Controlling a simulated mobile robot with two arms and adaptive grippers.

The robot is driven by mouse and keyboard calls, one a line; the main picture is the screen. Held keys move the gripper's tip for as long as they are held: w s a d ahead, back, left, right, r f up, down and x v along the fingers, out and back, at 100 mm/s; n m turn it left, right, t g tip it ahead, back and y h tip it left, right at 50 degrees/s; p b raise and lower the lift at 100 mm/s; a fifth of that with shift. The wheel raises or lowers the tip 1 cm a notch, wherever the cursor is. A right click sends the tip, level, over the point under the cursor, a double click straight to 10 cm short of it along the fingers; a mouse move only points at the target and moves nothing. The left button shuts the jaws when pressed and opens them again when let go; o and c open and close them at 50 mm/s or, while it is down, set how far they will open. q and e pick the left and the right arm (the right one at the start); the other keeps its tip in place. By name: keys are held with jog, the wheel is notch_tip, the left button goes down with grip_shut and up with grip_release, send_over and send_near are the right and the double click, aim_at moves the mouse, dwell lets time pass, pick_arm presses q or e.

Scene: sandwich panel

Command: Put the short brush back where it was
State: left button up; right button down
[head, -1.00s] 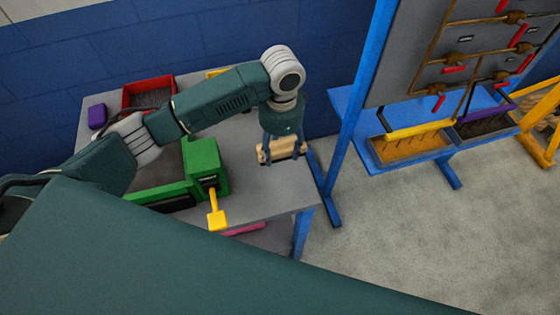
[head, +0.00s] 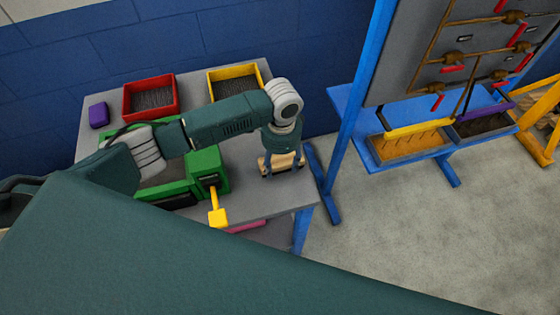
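The short brush looks like a tan wooden block (head: 284,161) near the right end of the grey table (head: 268,205). My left gripper (head: 282,170) points down over it with its fingers on the block, and appears shut on it. The gripper and its fingers hide part of the block. I cannot tell whether the block touches the table top or hangs just above it. Bristles cannot be made out. My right gripper is not in view.
A green vise-like device (head: 208,165) with a yellow handle (head: 217,215) stands left of the gripper. Red (head: 177,95) and yellow (head: 265,73) bins and a purple block (head: 98,115) are at the back. A blue stand (head: 345,135) is close on the right.

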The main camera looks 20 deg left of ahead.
aim_at(281, 164)
pick_arm(q)
jog(key=o, duration=0.3)
jog(key=shift+o, duration=0.2)
jog(key=shift+r, duration=0.1)
notch_tip(281, 164, up, 12)
jog(key=b, duration=0.1)
jog(key=shift+b, duration=0.3)
jog(key=shift+d, duration=0.1)
